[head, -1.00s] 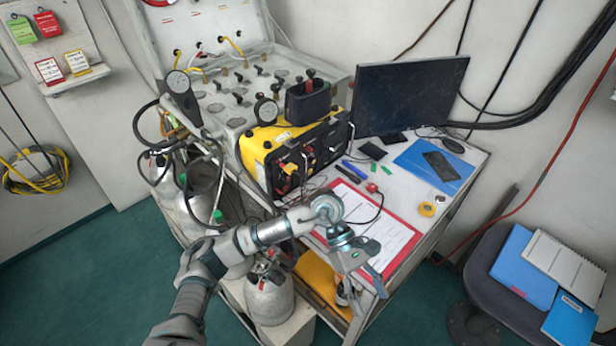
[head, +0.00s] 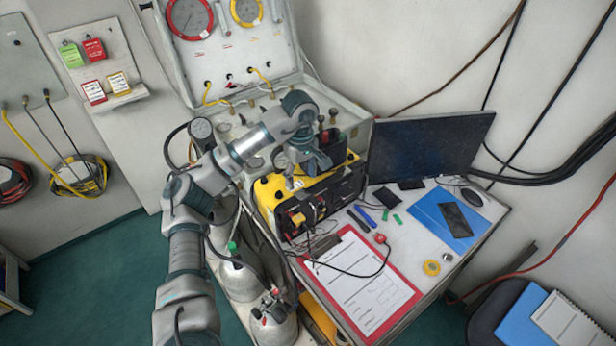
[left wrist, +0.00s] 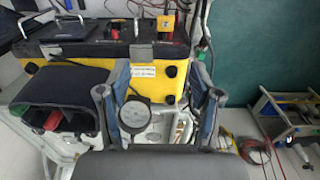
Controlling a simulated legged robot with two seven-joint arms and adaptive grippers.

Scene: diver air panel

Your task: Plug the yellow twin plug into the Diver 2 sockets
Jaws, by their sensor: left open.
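The yellow twin plug (head: 297,218) is at the left part of the dark front face of the yellow and black unit (head: 266,192). In the left wrist view the plug (left wrist: 173,27) stands out from that face, beyond my fingers. I cannot read the socket labels or tell which sockets are Diver 2. My left gripper (head: 300,180) is above the unit's top, in front of the panel case. In the left wrist view its two fingers (left wrist: 160,80) are apart with nothing held; the unit's yellow edge and a round gauge show between them. My right gripper is not in view.
A red clipboard (head: 411,293) lies on the table, with a red plug (head: 380,238) on a black cable near it. A monitor (head: 430,145) stands behind on the right. Gas cylinders (head: 235,275) stand below left.

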